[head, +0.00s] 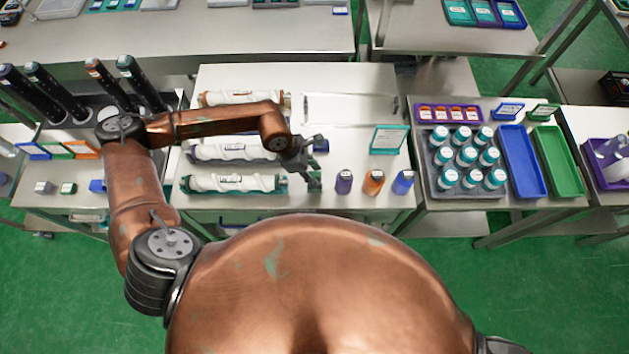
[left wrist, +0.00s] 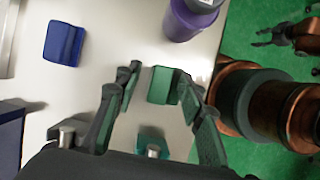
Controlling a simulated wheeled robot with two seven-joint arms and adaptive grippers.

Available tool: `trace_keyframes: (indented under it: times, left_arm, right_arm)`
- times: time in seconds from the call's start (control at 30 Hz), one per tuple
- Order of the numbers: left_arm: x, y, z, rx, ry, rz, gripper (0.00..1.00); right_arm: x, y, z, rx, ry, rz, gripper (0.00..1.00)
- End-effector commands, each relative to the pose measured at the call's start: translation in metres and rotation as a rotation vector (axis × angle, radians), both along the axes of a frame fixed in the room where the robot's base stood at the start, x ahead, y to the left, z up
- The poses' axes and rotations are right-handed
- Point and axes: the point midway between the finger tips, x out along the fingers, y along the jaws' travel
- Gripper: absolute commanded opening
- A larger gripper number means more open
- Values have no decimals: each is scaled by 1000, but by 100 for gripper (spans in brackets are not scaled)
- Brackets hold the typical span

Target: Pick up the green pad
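The green pad (left wrist: 163,85) is a small block on the pale table, seen between my left gripper's fingertips in the left wrist view. My left gripper (left wrist: 158,77) is open. Its right finger is close against the pad's edge; I cannot tell whether it touches. A gap shows between the left finger and the pad. In the head view my left gripper (head: 312,172) is low over the table, left of a purple bottle (head: 344,182), and mostly hides the pad. My right gripper (left wrist: 268,38) shows small in the left wrist view, fingers apart and empty, over the green floor.
A blue pad (left wrist: 63,43) lies apart on the same table. The purple bottle (left wrist: 190,18) stands close beyond the green pad. Orange (head: 373,182) and blue (head: 403,182) bottles stand farther right. White rollers (head: 230,183) lie left of my left gripper. The table's edge is near.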

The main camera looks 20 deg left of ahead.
Motion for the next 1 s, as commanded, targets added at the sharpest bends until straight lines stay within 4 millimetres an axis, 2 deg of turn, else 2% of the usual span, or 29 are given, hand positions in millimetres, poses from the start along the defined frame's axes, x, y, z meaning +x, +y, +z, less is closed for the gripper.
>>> trace_keyframes:
  times: [0.1, 0.6, 1.0]
  left_arm:
    - [0, 0, 0, 0, 0, -1, 36]
    - [0, 0, 0, 0, 0, -1, 1]
    - [0, 0, 1, 0, 0, -1, 0]
  right_arm:
    - [1, 0, 0, 0, -1, 1, 40]
    - [1, -4, 0, -4, -1, 2, 40]
    - [1, -5, 0, -5, -2, 2, 40]
